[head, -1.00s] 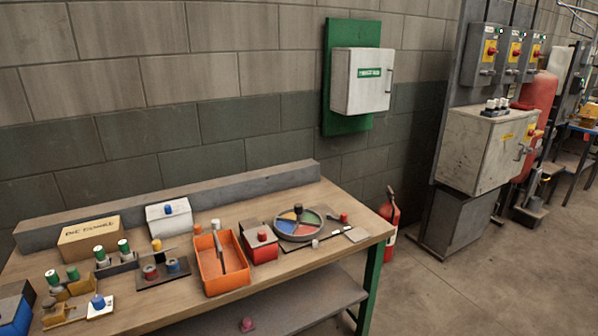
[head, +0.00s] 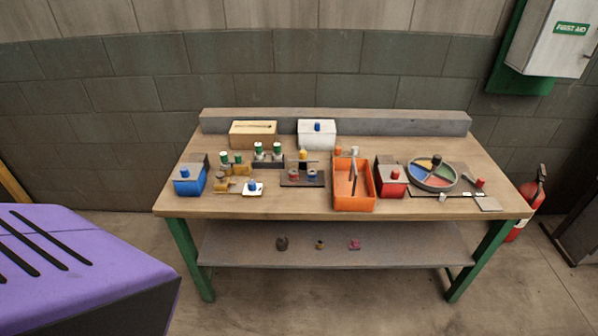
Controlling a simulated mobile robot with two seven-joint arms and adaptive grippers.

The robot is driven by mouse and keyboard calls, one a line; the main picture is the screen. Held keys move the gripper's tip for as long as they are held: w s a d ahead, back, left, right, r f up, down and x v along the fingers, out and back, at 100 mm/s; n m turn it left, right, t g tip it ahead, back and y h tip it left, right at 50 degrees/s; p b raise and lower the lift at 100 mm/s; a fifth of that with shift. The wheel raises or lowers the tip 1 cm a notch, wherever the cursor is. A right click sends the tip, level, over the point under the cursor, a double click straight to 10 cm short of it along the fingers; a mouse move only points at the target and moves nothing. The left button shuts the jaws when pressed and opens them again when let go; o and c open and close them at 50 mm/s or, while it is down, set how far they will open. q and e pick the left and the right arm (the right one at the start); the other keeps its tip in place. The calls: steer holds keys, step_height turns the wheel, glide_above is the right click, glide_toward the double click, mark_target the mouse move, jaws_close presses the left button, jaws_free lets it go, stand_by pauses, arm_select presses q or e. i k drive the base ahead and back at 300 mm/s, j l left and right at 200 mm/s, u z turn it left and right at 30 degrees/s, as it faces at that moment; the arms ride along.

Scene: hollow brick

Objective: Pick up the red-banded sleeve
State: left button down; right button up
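A small sleeve with a reddish ring (head: 295,175) stands upright on a dark plate (head: 290,183) near the middle of the workbench. It looks like the red-banded sleeve, but it is too small to make out the band well. A similar sleeve with a blue ring (head: 311,174) stands just to its right on the same plate. Neither of my grippers is in the head view.
The wooden workbench (head: 230,206) also holds an orange bin (head: 355,203), a red box (head: 390,188), a coloured round tray (head: 447,185), a blue box (head: 188,186) and green-capped pieces (head: 259,150). A lower shelf (head: 400,253) carries small items. A fire extinguisher (head: 527,200) stands right.

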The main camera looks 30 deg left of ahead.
mark_target(293, 178)
steer(key=i+l+u, duration=0.1)
steer(key=u, duration=0.35)
steer(key=i+l+u, duration=0.15)
steer(key=u, duration=0.3)
steer(key=i+l+u, duration=0.15)
steer(key=u, duration=0.3)
